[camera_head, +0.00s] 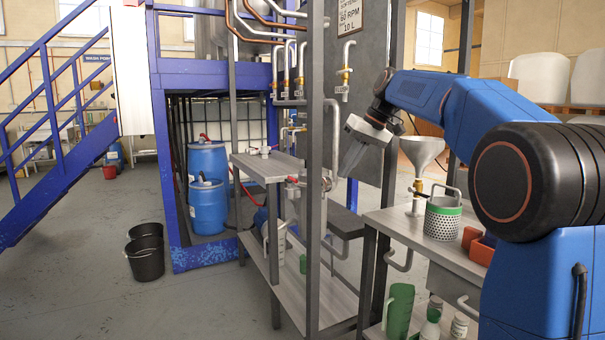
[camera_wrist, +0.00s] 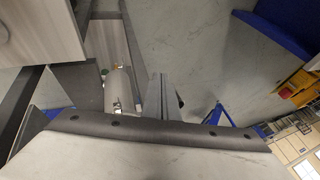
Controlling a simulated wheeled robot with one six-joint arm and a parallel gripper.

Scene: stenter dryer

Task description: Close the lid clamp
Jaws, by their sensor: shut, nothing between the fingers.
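My gripper (camera_head: 346,172) hangs from the blue arm in the middle of the head view, pointing down and slightly left. It is shut and empty. A steel cylindrical vessel (camera_head: 313,205) stands on the bench behind a grey upright post, left of and below my gripper. Small fittings show near its top, but the lid clamp cannot be told clearly there. In the wrist view a pale cylinder (camera_wrist: 119,88), apparently the same vessel, lies left of my fingers (camera_wrist: 157,95), with a small metal fitting on its side. I cannot tell whether that fitting is the clamp.
The grey upright post (camera_head: 315,150) stands close in front of the vessel. A side bench (camera_head: 425,235) at right holds a perforated green-rimmed basket (camera_head: 443,218) and red bins.

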